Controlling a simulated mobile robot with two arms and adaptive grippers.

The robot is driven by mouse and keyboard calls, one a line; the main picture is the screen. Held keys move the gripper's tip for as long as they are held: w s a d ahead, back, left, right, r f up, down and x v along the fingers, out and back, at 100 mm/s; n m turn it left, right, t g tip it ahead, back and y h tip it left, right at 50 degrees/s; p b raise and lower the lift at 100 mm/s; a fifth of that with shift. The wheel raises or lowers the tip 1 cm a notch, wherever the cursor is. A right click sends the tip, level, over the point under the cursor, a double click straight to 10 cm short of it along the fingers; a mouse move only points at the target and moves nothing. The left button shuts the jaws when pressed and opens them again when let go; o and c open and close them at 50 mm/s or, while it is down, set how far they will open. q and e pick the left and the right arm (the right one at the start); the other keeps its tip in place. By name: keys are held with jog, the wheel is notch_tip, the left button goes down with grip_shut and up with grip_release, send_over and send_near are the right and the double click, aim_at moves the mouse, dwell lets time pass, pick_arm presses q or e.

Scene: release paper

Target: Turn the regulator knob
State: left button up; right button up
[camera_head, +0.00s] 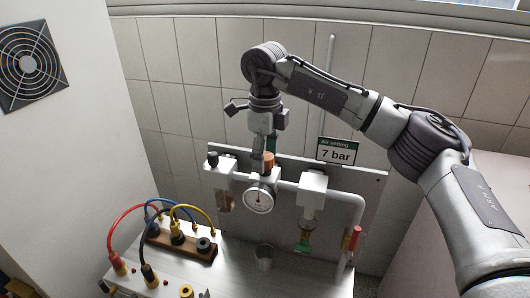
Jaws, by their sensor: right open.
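The regulator knob (268,161) is a small orange-brown cylinder on top of the pipework, above a round white pressure gauge (259,199). My right gripper (264,150) points down at the knob from above. It is open, with its fingers close to the knob; I cannot tell whether they touch it or stand around it. The gauge's needle is too small to read. A sign (337,151) behind reads "Air setting 7 bar". My left gripper is not in view.
The grey backboard (370,190) carries a filter unit (220,180), a lubricator (312,190) and a red-handled valve (355,238). On the bench (215,275) stand a metal cup (264,257) and a wooden block (185,244) with coloured cables. The bench around the cup is clear.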

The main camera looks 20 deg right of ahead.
jog(key=shift+c, duration=0.3)
jog(key=c, duration=1.1)
jog(key=shift+m, duration=0.3)
jog(key=m+b, duration=0.1)
jog(key=m, duration=0.1)
jog(key=shift+f+m, duration=0.1)
jog(key=shift+m, duration=0.2)
jog(key=m+b, duration=0.2)
jog(key=m, duration=0.2)
jog(key=m+b, duration=0.1)
jog(key=m, duration=0.3)
jog(key=shift+m, duration=0.4)
jog(key=shift+m+b, duration=0.65)
jog(key=shift+m, duration=1.15)
